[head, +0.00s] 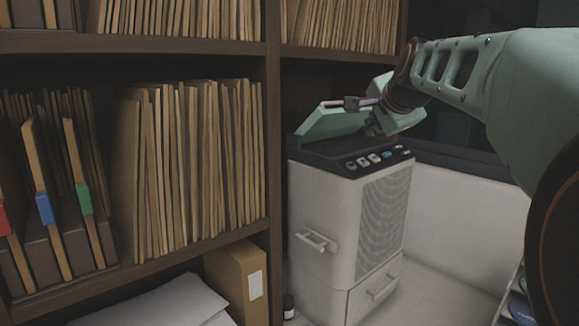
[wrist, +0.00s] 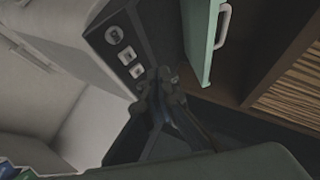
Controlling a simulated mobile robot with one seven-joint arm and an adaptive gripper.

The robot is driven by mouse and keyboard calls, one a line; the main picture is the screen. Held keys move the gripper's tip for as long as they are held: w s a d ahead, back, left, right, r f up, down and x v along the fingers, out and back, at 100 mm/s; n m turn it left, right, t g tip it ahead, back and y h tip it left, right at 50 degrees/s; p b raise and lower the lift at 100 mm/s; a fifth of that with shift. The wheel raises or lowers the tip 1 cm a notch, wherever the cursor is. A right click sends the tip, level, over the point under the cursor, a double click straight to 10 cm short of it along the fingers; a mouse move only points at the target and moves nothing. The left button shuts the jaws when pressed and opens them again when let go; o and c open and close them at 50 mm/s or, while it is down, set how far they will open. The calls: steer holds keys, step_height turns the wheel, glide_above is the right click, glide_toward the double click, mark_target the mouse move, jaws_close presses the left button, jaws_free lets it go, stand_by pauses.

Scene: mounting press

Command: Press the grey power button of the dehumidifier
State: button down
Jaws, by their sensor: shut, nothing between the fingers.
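The dehumidifier (head: 326,215) is a pale cabinet beside the bookshelf. Its dark top panel (head: 325,152) carries a row of several small buttons. A round grey button (head: 351,165) at the left end of the row also shows in the wrist view (wrist: 113,35); two pale square buttons (wrist: 130,65) follow it. Which one is the power button I cannot tell for sure. My gripper (wrist: 157,86) is shut and empty, above the panel beyond the square buttons, hiding part of the row. Contact cannot be judged. In the head view its fingers are hard to make out.
A green lid (head: 325,122) stands open behind the panel, close to my gripper; it also shows with a pale handle in the wrist view (wrist: 203,40). The bookshelf (head: 272,130) full of folders stands left. A pale wall (head: 460,190) lies right.

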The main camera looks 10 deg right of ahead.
steer(key=b, duration=0.4)
glide_above(355, 173)
steer(key=f, duration=0.6)
steer(key=shift+s+d+f, duration=0.2)
steer(key=shift+s+f, duration=0.05)
steer(key=shift+f, duration=0.15)
steer(key=shift+f, duration=0.15)
stand_by(0.3)
steer(key=shift+w+a+f, duration=0.1)
steer(key=shift+w+f, duration=0.05)
steer(key=shift+f, duration=0.1)
steer(key=shift+w+a+f+b, duration=0.1)
steer(key=shift+f+b, duration=0.3)
steer(key=shift+b, duration=0.05)
stand_by(0.7)
steer(key=shift+r, duration=0.1)
steer(key=shift+s+r+p, duration=0.25)
steer(key=shift+r+p, duration=0.2)
steer(key=shift+r, duration=0.2)
steer(key=r+p, duration=0.1)
steer(key=s+d+r, duration=0.1)
steer(key=r, duration=0.1)
steer(key=r+p, duration=0.1)
steer(key=shift+s+d+r+p, duration=0.25)
steer(key=shift+s+r+p, duration=0.05)
steer(key=shift+s+p, duration=0.1)
